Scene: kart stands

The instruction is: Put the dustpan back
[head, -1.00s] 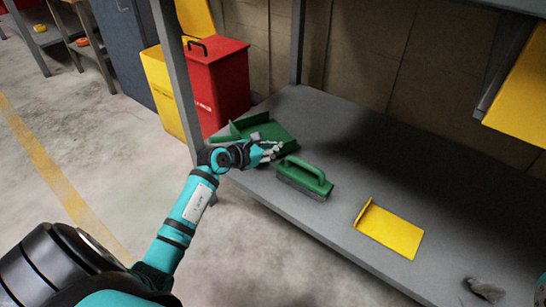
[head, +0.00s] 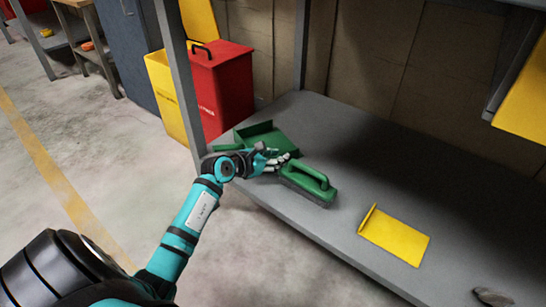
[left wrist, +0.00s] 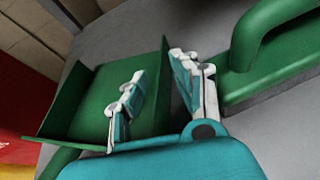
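The green dustpan (head: 262,133) lies on the grey shelf near its left end, its open tray showing. In the left wrist view the dustpan (left wrist: 90,95) lies behind the fingers, with one side wall in line with the gap between them. My left gripper (head: 280,160) is at the near side of the dustpan, between it and the green brush (head: 308,182). In the left wrist view the left gripper (left wrist: 160,75) has its fingers apart with nothing clearly held. Whether a finger touches the dustpan I cannot tell. My right gripper is in neither view.
A yellow dustpan-like plate (head: 400,238) lies on the shelf (head: 440,180) to the right. A grey post stands left of the dustpan. Red (head: 222,88) and yellow (head: 165,95) bins stand behind it. A yellow panel (head: 525,100) hangs upper right.

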